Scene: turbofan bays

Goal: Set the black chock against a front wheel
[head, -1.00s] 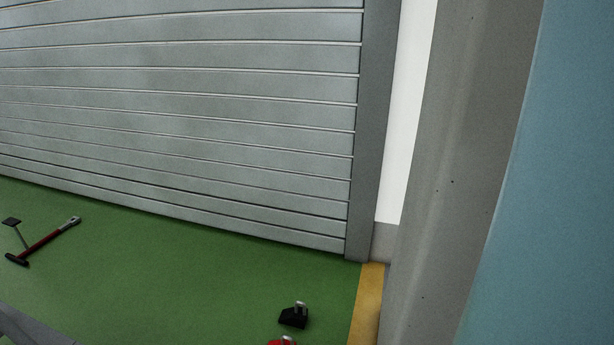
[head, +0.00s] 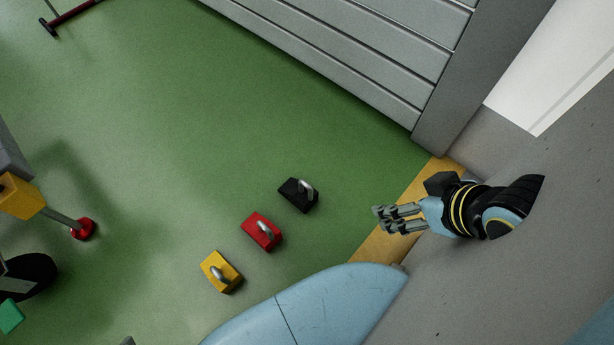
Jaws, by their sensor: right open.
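The black chock (head: 297,196) sits on the green floor with a grey metal handle on top. My right gripper (head: 378,218) is open and empty, to the right of the black chock and apart from it, its fingers pointing left. A dark wheel (head: 30,277) shows partly at the lower left; I cannot tell whether it is a front wheel. My left gripper is not in view.
A red chock (head: 262,231) and a yellow chock (head: 221,272) stand in a row beside the black one. A stand foot with a red pad (head: 83,229) is at the left.

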